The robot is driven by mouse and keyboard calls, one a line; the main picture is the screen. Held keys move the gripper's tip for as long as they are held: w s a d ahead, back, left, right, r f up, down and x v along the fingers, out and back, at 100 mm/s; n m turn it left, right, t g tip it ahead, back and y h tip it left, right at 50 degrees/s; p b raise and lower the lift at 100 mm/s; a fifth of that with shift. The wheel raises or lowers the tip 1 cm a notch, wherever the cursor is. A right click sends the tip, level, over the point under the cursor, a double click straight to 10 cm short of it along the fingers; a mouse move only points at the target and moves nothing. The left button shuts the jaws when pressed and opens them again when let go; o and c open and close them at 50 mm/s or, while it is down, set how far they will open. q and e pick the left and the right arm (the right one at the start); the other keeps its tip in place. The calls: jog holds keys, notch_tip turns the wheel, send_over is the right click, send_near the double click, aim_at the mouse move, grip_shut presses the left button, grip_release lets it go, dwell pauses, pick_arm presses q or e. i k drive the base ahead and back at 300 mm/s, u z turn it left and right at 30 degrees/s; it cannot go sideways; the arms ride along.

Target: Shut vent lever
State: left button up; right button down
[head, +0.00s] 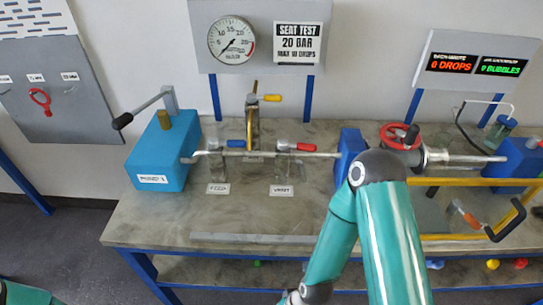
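The vent lever (306,147) has a red grip and lies roughly along the thin horizontal pipe, pointing right. It sits above the "VENT" label (282,190) on the grey bench. A blue-gripped lever (236,143) stands to its left, above the "FEED" label (218,188). Neither of my grippers is in view. A teal arm of mine bends up in front of the bench, right of the vent lever, and its far end runs out at the bottom edge.
A blue pump box (155,160) with a long handle stands at the left. A yellow lever (268,98) rises behind the pipe. A red handwheel (398,136) and yellow rail (470,182) are at the right. The bench front (200,215) is clear below the labels. A gauge (232,40) hangs behind.

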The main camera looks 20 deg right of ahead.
aim_at(300, 147)
jog(key=u, duration=0.55)
jog(key=k, duration=1.5)
jog(key=z, duration=0.25)
jog(key=i, duration=1)
jog(key=z, duration=0.05)
